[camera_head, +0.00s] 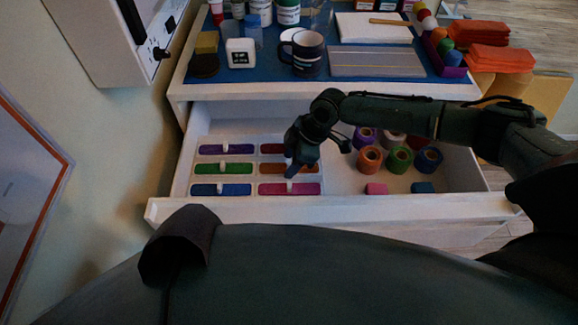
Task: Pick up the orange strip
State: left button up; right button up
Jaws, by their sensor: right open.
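The orange strip (268,169) lies in the open drawer, in the middle row of the right column of strips. My right gripper (291,172) hangs over that strip, pointing down, and hides part of it. The gripper is open; I cannot tell whether its fingers touch the strip. A magenta strip (305,189) lies just in front of it, and a reddish-brown strip (270,148) just behind it. Purple (218,149), green (228,169) and blue (229,189) strips lie in the left column. My left gripper is not in view.
The drawer (340,209) also holds several tape rolls, such as an orange roll (370,158), plus a pink block (376,189) and a blue block (423,187). Above, the blue-topped surface (270,75) carries a dark mug (308,56), bottles and boxes. A wall unit (105,45) stands left.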

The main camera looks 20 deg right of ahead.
jog(key=shift+c, duration=0.4)
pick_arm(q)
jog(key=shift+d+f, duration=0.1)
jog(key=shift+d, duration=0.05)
pick_arm(e)
grip_shut()
jog(key=shift+r, duration=0.2)
pick_arm(q)
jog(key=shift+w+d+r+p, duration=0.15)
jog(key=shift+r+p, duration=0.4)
jog(key=shift+p, duration=0.4)
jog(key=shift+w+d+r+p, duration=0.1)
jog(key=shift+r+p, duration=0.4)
jog(key=shift+p, duration=0.4)
pick_arm(e)
notch_tip(320, 180, up, 12)
jog(key=shift+f, duration=0.25)
